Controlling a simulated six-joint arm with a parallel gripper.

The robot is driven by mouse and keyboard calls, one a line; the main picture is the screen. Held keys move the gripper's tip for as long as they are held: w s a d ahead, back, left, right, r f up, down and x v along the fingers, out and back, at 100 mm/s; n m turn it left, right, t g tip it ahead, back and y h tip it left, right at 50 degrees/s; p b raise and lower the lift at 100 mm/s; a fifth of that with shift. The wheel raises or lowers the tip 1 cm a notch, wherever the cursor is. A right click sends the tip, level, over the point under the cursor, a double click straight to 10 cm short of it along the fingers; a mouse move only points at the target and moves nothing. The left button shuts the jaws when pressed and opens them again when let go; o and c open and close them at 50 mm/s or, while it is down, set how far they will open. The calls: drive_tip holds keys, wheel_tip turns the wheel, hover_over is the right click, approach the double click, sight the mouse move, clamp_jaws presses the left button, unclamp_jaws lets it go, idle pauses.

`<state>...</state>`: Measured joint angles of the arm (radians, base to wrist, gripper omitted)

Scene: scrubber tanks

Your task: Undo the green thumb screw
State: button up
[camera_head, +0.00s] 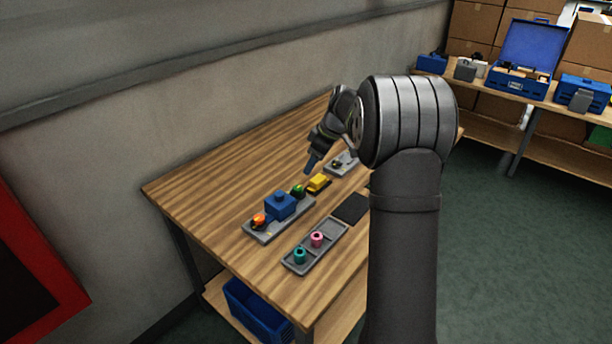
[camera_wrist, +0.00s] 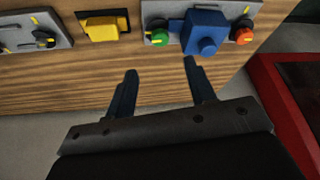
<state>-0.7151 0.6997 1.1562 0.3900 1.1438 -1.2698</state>
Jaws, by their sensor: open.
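The green thumb screw (camera_head: 298,190) sits on a grey base plate (camera_head: 269,236), beside a blue block (camera_head: 280,206). In the wrist view the green thumb screw (camera_wrist: 160,39) shows near the top, left of the blue block (camera_wrist: 204,32); an orange knob (camera_wrist: 243,35) is right of the block. My gripper (camera_head: 311,165) is above the table in the head view, behind the yellow block. In the wrist view my gripper (camera_wrist: 160,69) is open and empty, its fingertips below the green screw in the picture and apart from it.
A yellow block (camera_head: 319,182) is close to the green screw. Another grey plate with dark knobs (camera_wrist: 30,34) lies farther along. The wall is behind.

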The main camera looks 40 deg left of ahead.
sight(299, 188)
drive_tip(key=v, duration=0.6)
drive_tip(key=shift+d, duration=0.1)
drive_tip(key=x, duration=1.7)
